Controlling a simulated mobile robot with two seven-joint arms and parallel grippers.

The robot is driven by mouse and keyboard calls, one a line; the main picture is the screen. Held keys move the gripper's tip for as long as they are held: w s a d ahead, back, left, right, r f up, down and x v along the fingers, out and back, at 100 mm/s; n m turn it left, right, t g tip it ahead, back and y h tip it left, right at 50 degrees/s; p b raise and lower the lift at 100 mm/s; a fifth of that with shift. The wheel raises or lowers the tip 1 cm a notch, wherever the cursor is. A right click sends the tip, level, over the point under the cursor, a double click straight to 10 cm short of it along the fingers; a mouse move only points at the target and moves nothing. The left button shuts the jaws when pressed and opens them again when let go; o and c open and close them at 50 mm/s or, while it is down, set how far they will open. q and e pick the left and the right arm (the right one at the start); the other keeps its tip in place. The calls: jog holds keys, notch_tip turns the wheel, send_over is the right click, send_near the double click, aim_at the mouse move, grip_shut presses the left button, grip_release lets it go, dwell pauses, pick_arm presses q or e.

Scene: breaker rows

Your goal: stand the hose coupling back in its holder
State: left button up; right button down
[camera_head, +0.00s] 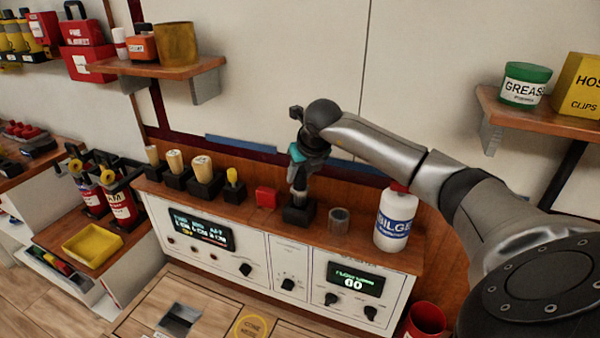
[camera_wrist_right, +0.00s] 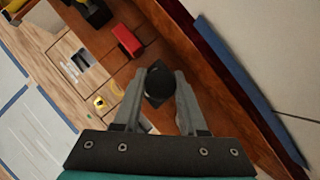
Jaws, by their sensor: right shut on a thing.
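My right gripper (camera_head: 299,188) points down at the counter ledge and is shut on a dark, round-topped piece, which I take to be the hose coupling (camera_wrist_right: 160,82). In the right wrist view the piece sits between the two fingertips of the gripper (camera_wrist_right: 160,90). A square black block, the holder (camera_head: 298,214), is directly below the fingers. The coupling's lower end is hidden, so I cannot tell whether it is seated in the block or just above it. My left gripper is not in view.
A red block (camera_head: 266,197) stands left of the holder and a grey cylinder (camera_head: 339,220) right of it. A white BILGE bottle (camera_head: 396,219) stands further right. Several black holders with yellowish-topped pieces (camera_head: 203,169) line the ledge at left. The wall is close behind.

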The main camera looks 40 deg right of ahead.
aim_at(300, 188)
jog(key=shift+f+b, duration=1.5)
jog(key=shift+f, duration=0.6)
jog(key=shift+c, duration=1.9)
grip_release()
jog(key=shift+f, duration=0.1)
jog(key=p+v, duration=0.1)
jog(key=v, duration=1.4)
